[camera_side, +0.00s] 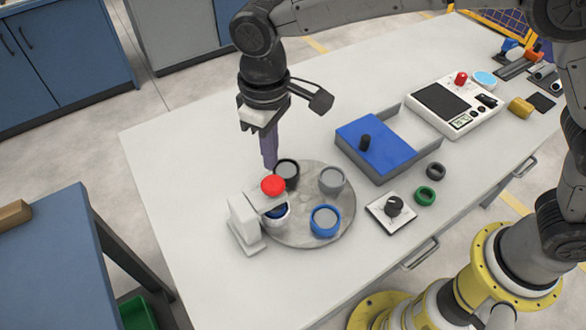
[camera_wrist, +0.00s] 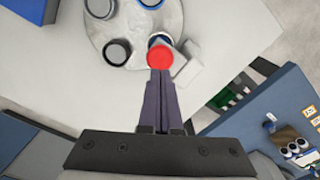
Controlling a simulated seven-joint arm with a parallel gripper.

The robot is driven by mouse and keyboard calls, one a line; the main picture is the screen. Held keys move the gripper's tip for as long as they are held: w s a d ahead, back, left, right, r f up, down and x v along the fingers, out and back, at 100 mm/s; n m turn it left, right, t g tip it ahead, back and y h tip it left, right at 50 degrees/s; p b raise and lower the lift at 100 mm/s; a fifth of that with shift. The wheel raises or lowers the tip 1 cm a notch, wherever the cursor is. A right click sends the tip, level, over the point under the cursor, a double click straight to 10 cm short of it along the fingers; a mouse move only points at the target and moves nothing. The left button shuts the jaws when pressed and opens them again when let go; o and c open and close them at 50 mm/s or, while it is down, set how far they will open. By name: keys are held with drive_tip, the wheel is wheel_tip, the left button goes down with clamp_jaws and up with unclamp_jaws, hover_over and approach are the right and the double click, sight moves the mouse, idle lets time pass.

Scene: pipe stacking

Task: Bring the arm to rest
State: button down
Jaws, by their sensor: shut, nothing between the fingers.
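My gripper (camera_side: 269,163) is shut and empty, its dark fingers pointing down above the table beside the round grey turntable (camera_side: 290,235). In the wrist view my gripper (camera_wrist: 161,72) reaches toward the red cap (camera_wrist: 160,57) in the picture. The red cap (camera_side: 273,185) tops a white stand (camera_side: 242,226) at the turntable's left edge. A black ring (camera_side: 287,171) is just right of the fingertips; I cannot tell whether they touch. A grey ring (camera_side: 332,181) and a blue ring (camera_side: 325,221) also sit on the turntable.
A blue-lidded box (camera_side: 372,142) stands right of the turntable, with a black knob on a white plate (camera_side: 391,211) in front. A green ring (camera_side: 425,196) and a dark ring (camera_side: 435,171) lie nearby. A white device (camera_side: 455,105) stands farther back. The table's left side is clear.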

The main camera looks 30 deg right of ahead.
drive_tip(key=w+d+r+m+t+y, duration=0.1)
drive_tip(key=w+d+r+m+t, duration=0.1)
drive_tip(key=d+r, duration=0.8)
drive_tip(key=s+d+r+m+t, duration=0.1)
drive_tip(key=s+d+r, duration=0.2)
drive_tip(key=d, duration=0.3)
drive_tip(key=s+d+r+m+t, duration=0.1)
drive_tip(key=s+d+r, duration=0.15)
drive_tip(key=d, duration=0.25)
drive_tip(key=s+d+m+t, duration=0.1)
drive_tip(key=s+d+m, duration=0.1)
drive_tip(key=s+d, duration=0.65)
drive_tip(key=s+d+f+h, duration=0.1)
drive_tip(key=s+f, duration=0.6)
drive_tip(key=s, duration=0.1)
drive_tip(key=shift+s+f+t, duration=0.3)
drive_tip(key=shift+f, duration=0.1)
